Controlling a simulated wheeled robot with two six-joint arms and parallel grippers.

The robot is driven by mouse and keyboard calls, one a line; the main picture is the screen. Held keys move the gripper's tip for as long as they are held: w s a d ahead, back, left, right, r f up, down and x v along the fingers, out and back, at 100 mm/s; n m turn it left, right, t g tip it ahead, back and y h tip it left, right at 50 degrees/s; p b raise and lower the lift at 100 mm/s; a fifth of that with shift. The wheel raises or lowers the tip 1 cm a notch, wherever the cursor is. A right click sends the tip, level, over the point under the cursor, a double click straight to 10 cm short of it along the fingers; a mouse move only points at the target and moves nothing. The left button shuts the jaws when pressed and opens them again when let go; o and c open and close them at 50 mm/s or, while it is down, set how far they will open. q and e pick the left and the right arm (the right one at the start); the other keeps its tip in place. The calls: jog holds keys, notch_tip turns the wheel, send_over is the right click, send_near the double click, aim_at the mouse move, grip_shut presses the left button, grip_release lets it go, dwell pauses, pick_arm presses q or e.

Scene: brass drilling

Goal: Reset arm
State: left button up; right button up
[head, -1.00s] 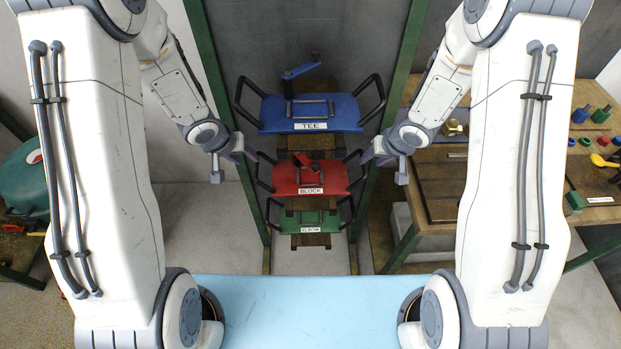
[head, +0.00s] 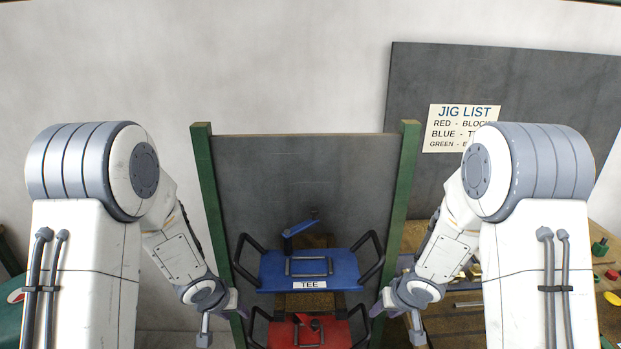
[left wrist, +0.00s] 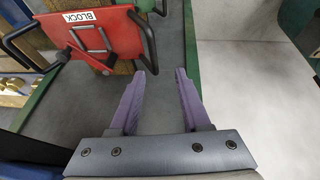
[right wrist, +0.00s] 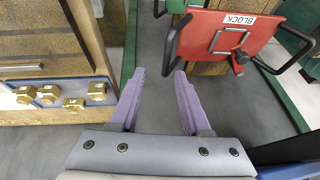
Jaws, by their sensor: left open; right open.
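My left gripper (head: 238,308) is open and empty at the left side of the green-posted rack (head: 201,170). My right gripper (head: 379,306) is open and empty at the rack's right side. In the wrist views the purple fingers of the left gripper (left wrist: 164,82) and the right gripper (right wrist: 160,80) stand apart with nothing between them. The blue jig labelled TEE (head: 345,268) sits on the rack, between and above the grippers. The red jig labelled BLOCK (head: 340,335) is below it, partly cut off in the head view. It also shows near each gripper in the left wrist (left wrist: 110,25) and right wrist (right wrist: 200,40) views.
A JIG LIST sign (head: 462,128) hangs on a dark board (head: 550,100) at the back right. It pairs red with block. A wooden bench (head: 470,312) with small parts stands right of the rack. Brass pieces (right wrist: 73,103) lie at the bench in the right wrist view.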

pick_arm(q)
jog(key=s+r+g+y, duration=0.1)
jog(key=s+r+g, duration=0.1)
jog(key=s+r, duration=0.9)
pick_arm(e)
jog(key=s+d+r+g+h, duration=0.1)
jog(key=s+r+g+h, duration=0.1)
jog(key=s+r, duration=0.9)
pick_arm(q)
jog(key=s+d+f+m+g+b, duration=0.1)
jog(key=s+d+m+b, duration=0.4)
jog(key=s+d, duration=0.8)
jog(key=s+m+g, duration=0.1)
jog(key=s+m, duration=0.2)
jog(key=shift+d+f+g+h+b, duration=0.2)
jog(key=shift+g+h+b, duration=0.1)
jog(key=shift+h+b, duration=0.1)
pick_arm(e)
jog(key=s+a+f+n+g+y, duration=0.1)
jog(key=s+a+n, duration=0.6)
jog(key=s+a, duration=0.7)
jog(key=s+g, duration=0.1)
jog(key=s, duration=0.1)
jog(key=shift+s+f+g, duration=0.2)
jog(key=shift+s+g, duration=0.1)
jog(key=shift+g, duration=0.1)
pick_arm(q)
jog(key=shift+s, duration=0.1)
